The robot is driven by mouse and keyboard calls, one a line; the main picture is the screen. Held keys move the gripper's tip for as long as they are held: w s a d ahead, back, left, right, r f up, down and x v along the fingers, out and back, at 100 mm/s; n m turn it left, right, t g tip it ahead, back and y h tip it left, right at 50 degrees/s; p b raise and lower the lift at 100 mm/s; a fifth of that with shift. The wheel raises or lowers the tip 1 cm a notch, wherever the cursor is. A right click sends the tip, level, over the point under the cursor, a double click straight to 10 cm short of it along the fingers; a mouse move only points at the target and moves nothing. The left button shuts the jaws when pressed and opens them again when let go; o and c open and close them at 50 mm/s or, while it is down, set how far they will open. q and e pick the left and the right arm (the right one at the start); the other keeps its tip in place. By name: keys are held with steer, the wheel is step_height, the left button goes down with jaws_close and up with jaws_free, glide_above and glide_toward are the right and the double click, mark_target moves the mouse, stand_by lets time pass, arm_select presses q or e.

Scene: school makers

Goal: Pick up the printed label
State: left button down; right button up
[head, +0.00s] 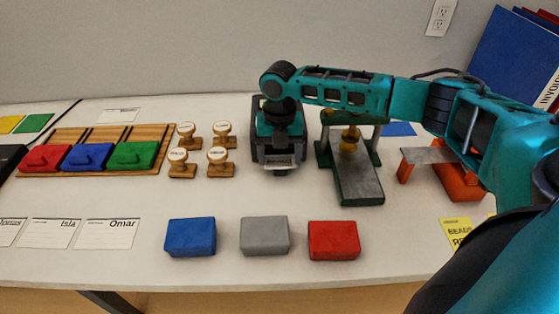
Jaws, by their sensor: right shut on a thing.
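My right arm reaches in from the right, and my right gripper (279,148) points down over a dark label printer (257,150) at the middle of the table. The printed label (279,163), a small pale strip with dark lettering, shows at the printer's front, right at the fingertips. The gripper is shut on the label. The fingertips are small and partly hidden against the dark printer, and I cannot tell whether the label is clear of its slot. My left gripper is not in view.
Several wooden stamps (218,156) stand left of the printer, and a green press (357,175) stands close on its right. Blue, grey and red blocks (264,235) line the front. A wooden tray (90,133) holds coloured pads at left. Name cards (107,234) lie front left.

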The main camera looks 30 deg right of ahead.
steer(key=c, duration=0.3)
steer(key=shift+c, duration=0.2)
